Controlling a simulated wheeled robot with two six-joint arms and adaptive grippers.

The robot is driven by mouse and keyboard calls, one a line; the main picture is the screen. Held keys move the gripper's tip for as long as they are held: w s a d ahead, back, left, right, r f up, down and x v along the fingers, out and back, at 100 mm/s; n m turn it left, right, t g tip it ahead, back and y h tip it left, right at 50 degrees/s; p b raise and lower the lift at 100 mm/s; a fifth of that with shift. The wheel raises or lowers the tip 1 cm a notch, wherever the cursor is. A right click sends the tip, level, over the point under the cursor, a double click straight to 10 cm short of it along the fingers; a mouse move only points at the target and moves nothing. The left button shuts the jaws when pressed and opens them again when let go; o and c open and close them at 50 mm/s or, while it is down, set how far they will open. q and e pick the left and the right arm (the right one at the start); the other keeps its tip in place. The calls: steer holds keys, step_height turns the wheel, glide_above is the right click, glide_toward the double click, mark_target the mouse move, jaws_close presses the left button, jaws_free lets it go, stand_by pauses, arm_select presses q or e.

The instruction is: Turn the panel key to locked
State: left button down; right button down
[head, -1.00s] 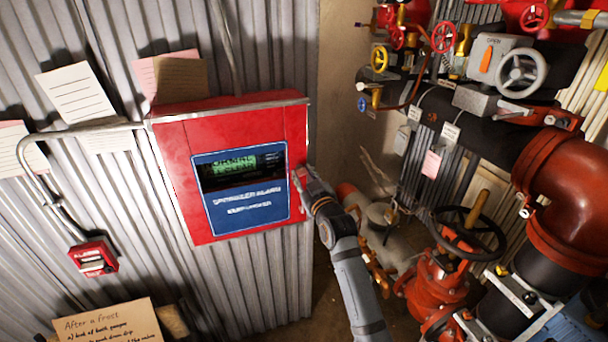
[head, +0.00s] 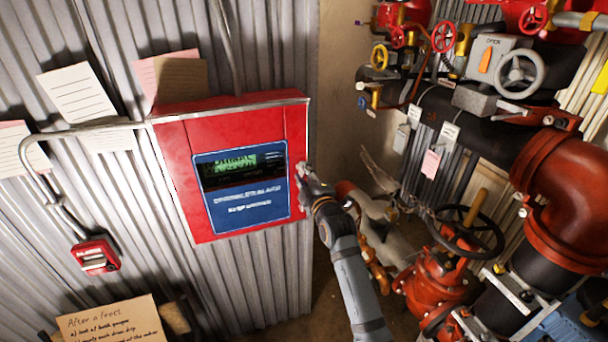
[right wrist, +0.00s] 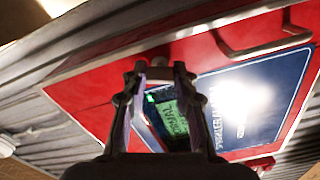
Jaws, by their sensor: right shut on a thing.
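The red alarm panel (head: 255,115) hangs on the corrugated wall, with a blue face (head: 245,210) and a green-lit screen (head: 230,168). My right gripper (head: 303,172) is at the panel's right edge. In the right wrist view its fingertips (right wrist: 159,70) close in on something small against the red panel front (right wrist: 85,85). I take this to be the panel key, but it is mostly hidden by the fingers, and I cannot read which way it is turned. My left gripper is not in view.
Red and black pipes with valves (head: 560,180) and a black handwheel (head: 465,235) stand to the right of my right arm. A small red call box (head: 96,257) and paper notes (head: 75,92) are on the wall at left.

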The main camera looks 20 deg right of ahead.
steer(key=shift+n, duration=1.9)
steer(key=c, duration=1)
jaws_free()
steer(key=shift+c, duration=0.2)
steer(key=s, duration=1.2)
steer(key=shift+d, duration=0.15)
